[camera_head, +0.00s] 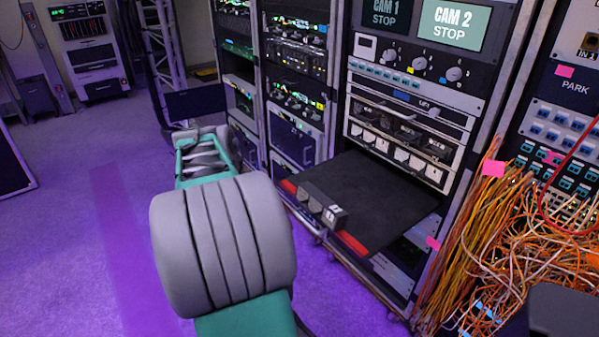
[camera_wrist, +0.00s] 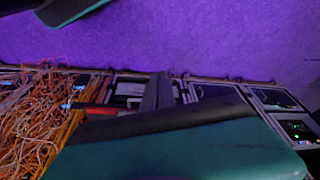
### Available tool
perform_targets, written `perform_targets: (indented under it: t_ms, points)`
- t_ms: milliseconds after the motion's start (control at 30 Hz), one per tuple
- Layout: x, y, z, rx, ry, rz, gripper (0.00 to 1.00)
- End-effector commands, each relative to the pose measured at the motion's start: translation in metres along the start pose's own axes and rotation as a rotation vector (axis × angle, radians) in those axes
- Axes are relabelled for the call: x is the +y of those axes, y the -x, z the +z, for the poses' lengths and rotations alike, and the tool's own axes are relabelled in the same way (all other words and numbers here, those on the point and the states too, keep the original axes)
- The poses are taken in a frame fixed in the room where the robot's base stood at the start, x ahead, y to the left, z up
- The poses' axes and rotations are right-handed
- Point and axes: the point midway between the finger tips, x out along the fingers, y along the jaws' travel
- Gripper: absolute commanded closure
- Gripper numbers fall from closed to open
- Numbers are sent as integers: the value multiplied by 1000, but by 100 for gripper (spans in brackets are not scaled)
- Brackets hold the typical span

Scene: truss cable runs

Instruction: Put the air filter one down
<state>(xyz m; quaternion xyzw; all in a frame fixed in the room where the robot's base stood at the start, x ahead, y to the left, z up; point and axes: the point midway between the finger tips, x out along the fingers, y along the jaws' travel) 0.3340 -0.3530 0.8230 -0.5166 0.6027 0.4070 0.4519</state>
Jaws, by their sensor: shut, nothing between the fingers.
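My arm fills the middle of the head view, with a ribbed grey joint and teal links, and reaches away beside the racks. The fingertips of my gripper do not show in either view. A dark grey box-like unit (camera_head: 322,207) with a pale-marked front lies at the near edge of a pulled-out black shelf (camera_head: 385,190). I cannot tell whether this unit is the air filter. In the wrist view, a grey bar-shaped piece (camera_wrist: 158,92) shows near a red strip, beyond a large teal surface of my own arm. No object is seen held.
Equipment racks (camera_head: 296,90) stand in a row at the right. A tangle of orange cables (camera_head: 520,245) spills at the far right, also at the left of the wrist view (camera_wrist: 35,105). The purple-lit floor (camera_head: 75,235) at left is open. A white cabinet (camera_head: 88,45) stands behind.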

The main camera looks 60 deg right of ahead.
Motion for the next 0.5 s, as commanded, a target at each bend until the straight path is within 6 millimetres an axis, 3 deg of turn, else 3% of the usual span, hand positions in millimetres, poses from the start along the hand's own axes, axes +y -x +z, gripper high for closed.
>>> perform_targets:
  t_ms: [33,133,267,500]
  points:
    - [14,22,-35,5,-122,31,100]
    - [31,24,-69,16,-280,64,100]
    - [38,14,-79,22,-340,76,100]
    - [41,-30,-77,22,-334,76,100]
